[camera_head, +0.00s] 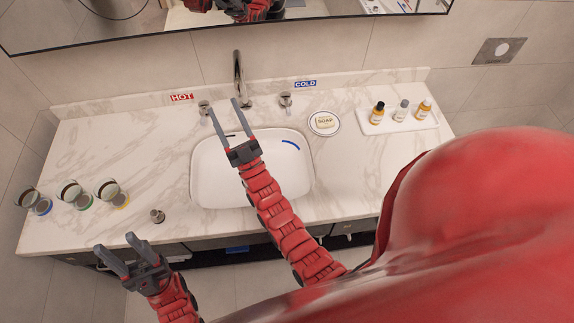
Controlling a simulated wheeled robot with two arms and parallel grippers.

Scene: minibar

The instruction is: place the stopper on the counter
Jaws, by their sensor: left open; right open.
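A small metallic piece that looks like the stopper (157,215) sits on the white marble counter (130,150), near its front edge and left of the sink. My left gripper (115,243) is open and empty, below and left of the stopper in the picture, apart from it, by the counter's front edge. My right gripper (225,108) is open and empty over the white sink basin (215,175), its fingers pointing toward the faucet (238,75). My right arm hides part of the basin.
A soap dish (324,123) and a tray (432,120) of small bottles are at the right. Tap handles flank the faucet.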

